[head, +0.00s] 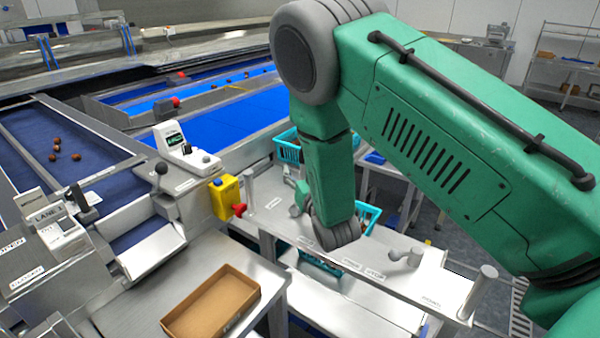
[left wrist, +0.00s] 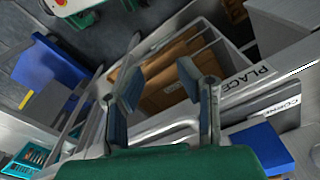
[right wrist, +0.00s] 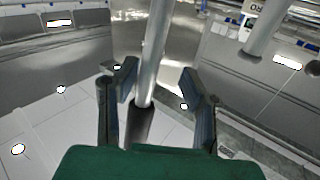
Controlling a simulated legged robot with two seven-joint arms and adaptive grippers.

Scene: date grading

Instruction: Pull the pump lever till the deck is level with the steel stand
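In the right wrist view a bare steel rod (right wrist: 155,45) with a dark sleeve (right wrist: 138,125) at its lower end runs between the fingers of my right gripper (right wrist: 160,85). It looks like a lever, but I cannot tell for sure. The fingers are apart, one on each side of the rod, with gaps visible. In the head view my right arm covers the middle, and its fingers cannot be made out. My left gripper (left wrist: 157,82) is open and empty in the left wrist view, above a frame holding brown boxes. I cannot clearly identify the deck or its height against the steel stand.
A steel bench (head: 285,220) with labels and posts runs under my right arm. A cardboard tray (head: 212,302) lies on a steel table at the front. A yellow box with a red knob (head: 226,198) and a blue belt (head: 245,118) are behind.

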